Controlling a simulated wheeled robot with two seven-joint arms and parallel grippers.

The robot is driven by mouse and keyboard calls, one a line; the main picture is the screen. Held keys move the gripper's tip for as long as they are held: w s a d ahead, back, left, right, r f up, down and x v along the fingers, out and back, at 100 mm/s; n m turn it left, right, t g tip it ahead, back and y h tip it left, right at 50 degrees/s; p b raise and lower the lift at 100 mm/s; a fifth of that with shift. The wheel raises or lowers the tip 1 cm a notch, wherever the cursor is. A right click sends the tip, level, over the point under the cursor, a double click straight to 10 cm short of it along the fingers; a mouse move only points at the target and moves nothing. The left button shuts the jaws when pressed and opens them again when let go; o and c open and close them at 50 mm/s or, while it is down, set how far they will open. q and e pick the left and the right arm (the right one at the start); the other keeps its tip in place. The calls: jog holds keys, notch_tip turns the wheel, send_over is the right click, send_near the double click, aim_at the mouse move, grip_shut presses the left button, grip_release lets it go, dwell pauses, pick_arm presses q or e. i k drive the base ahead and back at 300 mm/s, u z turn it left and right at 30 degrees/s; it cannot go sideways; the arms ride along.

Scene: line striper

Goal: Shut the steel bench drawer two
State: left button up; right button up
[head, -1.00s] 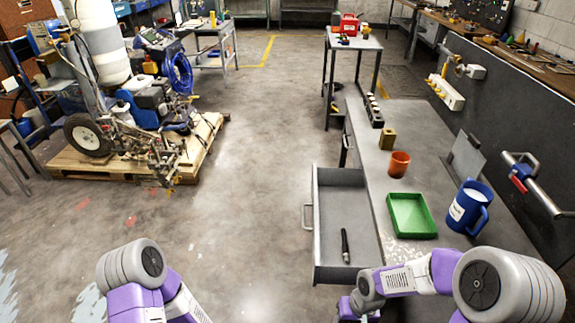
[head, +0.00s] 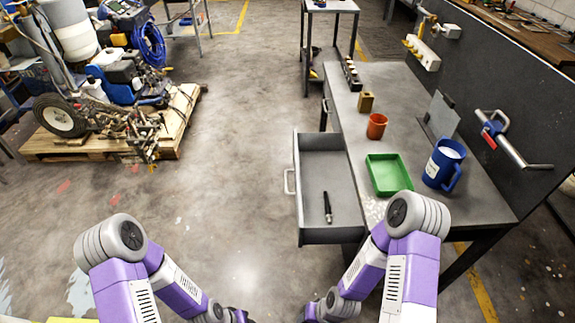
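A grey steel drawer (head: 316,165) stands pulled out to the left from the steel bench (head: 415,102). Its pale handle (head: 289,181) is on the left-facing front. A dark pen-like tool (head: 328,207) lies inside the drawer. My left gripper (head: 238,315) shows only partly at the bottom edge, apart from the drawer. My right gripper (head: 311,314) shows only partly at the bottom edge, below the drawer's near side in the picture. The fingers of both are too cut off to read.
A striping machine on a wooden pallet (head: 190,101) stands at left. The floor left of the drawer is clear.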

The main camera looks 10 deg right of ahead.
aim_at(321, 164)
jog(key=u, duration=1.2)
jog(key=i, duration=0.55)
jog(key=z, duration=1.95)
jog(key=k, duration=0.5)
jog(key=u, duration=0.95)
jog(key=i, duration=0.8)
jog(key=z, duration=1.5)
